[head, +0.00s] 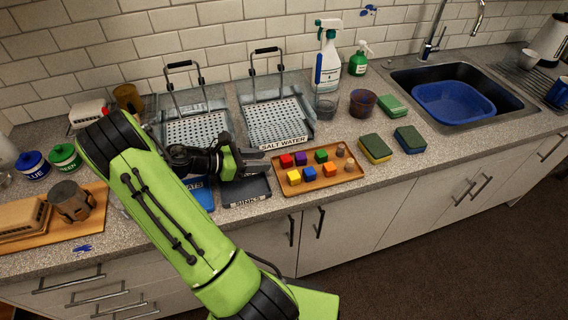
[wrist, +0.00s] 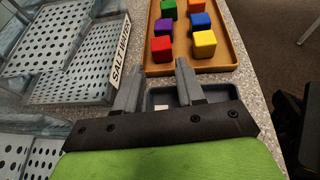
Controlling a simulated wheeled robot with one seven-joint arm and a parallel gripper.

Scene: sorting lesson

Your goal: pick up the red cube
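The red cube (head: 286,160) sits at the left end of a wooden tray (head: 322,181) on the counter, beside the purple cube (head: 300,159). In the wrist view the red cube (wrist: 162,49) is just beyond my fingertips, at the tray's near end, with the yellow cube (wrist: 204,43) to its right. My gripper (head: 268,160) is left of the tray in the head view, pointing at the red cube. In the wrist view my gripper (wrist: 160,68) is open, its two fingers apart with nothing between them.
A dark tray labelled SINKS (head: 246,191) lies under my gripper. The SALT WATER rack (head: 285,143) stands behind. Sponges (head: 375,148) lie right of the tray.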

